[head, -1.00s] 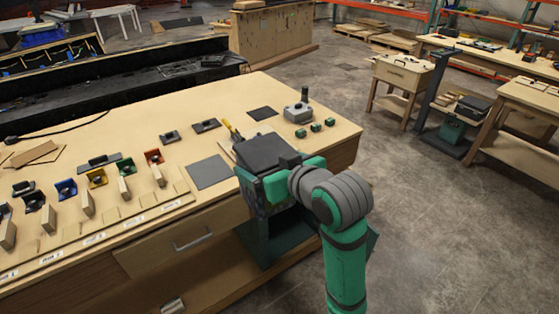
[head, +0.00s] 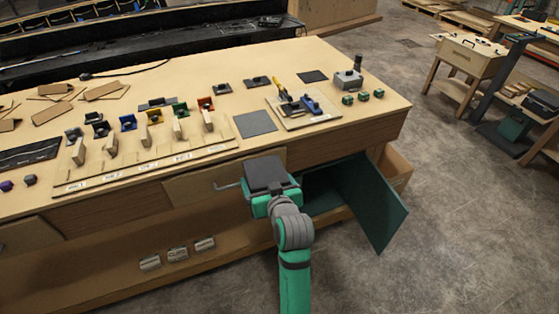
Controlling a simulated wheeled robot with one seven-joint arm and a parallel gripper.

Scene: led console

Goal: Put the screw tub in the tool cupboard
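The tool cupboard appears to be the dark green cupboard under the right end of the workbench. Its door (head: 374,203) stands wide open to the right, and part of the dark inside (head: 322,188) shows. My gripper (head: 266,182) is in front of the bench, just left of the cupboard opening. I see it from above and behind, and its dark, blocky top hides the fingertips and anything between them. I cannot make out the screw tub for certain. Three small grey items (head: 177,254) sit on the low shelf under the bench, too small to identify.
The workbench (head: 350,118) carries coloured holders, a grey mat (head: 255,124), a tool board (head: 303,113) and a grey device (head: 348,79) beside small green blocks (head: 362,97). A drawer handle (head: 228,186) sticks out left of my gripper. The floor to the right (head: 470,210) is clear.

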